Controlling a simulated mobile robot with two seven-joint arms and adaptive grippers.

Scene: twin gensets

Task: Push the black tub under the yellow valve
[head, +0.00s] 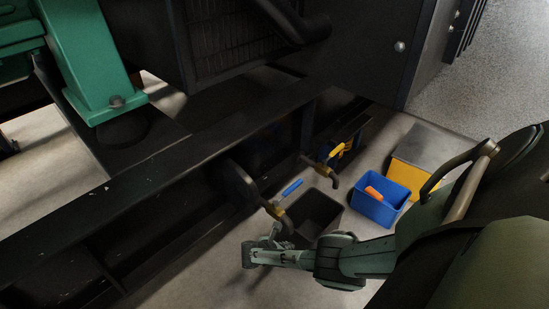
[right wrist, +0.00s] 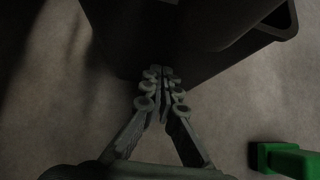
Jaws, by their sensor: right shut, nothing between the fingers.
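The black tub (head: 318,209) stands open-topped on the floor by the dark frame, close under the blue-handled valve (head: 285,198). The yellow valve (head: 328,165) is farther back along the frame, beyond the tub. My right gripper (head: 266,242) is low, at the near-left side of the tub, and covers part of its near end. In the right wrist view, the fingers (right wrist: 161,80) are shut and empty, with tips at the wall of the black tub (right wrist: 165,30). I cannot tell whether they touch it. My left gripper is not in view.
A blue tub (head: 372,207) with an orange object (head: 374,193) in it stands right of the black tub. A yellow box (head: 407,176) with a grey top is behind it. The dark frame rail (head: 150,165) runs along the left. A green piece (right wrist: 285,158) shows in the right wrist view.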

